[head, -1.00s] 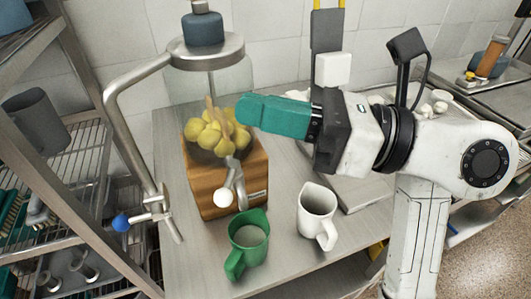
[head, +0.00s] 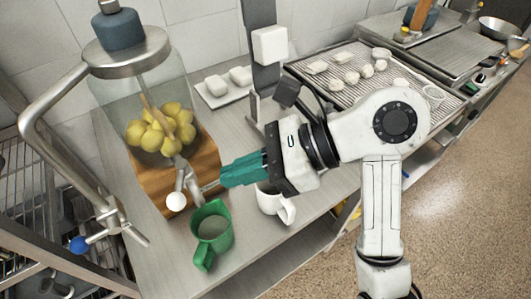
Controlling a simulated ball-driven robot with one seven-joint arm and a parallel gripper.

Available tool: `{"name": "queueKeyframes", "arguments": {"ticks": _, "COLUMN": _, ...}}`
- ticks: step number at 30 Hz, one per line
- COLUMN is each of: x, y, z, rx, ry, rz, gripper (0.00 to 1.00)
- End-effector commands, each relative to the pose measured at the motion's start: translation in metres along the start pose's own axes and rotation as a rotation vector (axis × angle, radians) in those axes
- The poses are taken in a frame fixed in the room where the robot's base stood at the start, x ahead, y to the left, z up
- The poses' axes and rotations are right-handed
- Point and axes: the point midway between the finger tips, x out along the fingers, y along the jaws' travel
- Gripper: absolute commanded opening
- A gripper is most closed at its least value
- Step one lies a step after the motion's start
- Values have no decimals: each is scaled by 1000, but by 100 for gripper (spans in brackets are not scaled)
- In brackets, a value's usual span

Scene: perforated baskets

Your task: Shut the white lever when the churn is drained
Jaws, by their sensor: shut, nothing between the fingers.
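The churn is a glass jar (head: 122,92) with a metal lid on a wooden base (head: 200,160). It holds yellow lumps (head: 160,130) and a wooden paddle; I see no liquid level among them. The white lever (head: 176,201), with a round white knob, hangs down at the left of the metal tap on the base's front. A green mug (head: 212,248) stands below and in front of the tap, with pale grey-white liquid inside. My gripper (head: 222,181), with teal fingers, is shut and empty just right of the tap, its tips pointing left toward it, apart from the knob.
A white mug (head: 276,203) stands behind and below my gripper, partly hidden. A bent metal pipe with a blue knob (head: 78,245) rises at the left of the churn. A tray of white lumps (head: 335,78) lies at the back right. Bare counter shows left of the green mug.

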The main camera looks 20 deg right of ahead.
Motion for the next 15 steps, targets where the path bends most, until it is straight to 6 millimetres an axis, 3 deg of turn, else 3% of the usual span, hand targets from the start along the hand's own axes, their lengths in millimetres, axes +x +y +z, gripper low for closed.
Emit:
{"name": "queueKeyframes", "arguments": {"ticks": 6, "x": 39, "y": 1, "z": 6, "rx": 0, "ry": 0, "rz": 4, "gripper": 0}}
{"name": "queueKeyframes", "arguments": {"ticks": 15, "x": 62, "y": 0, "z": 12, "rx": 1, "ry": -1, "rz": 1, "gripper": 0}}
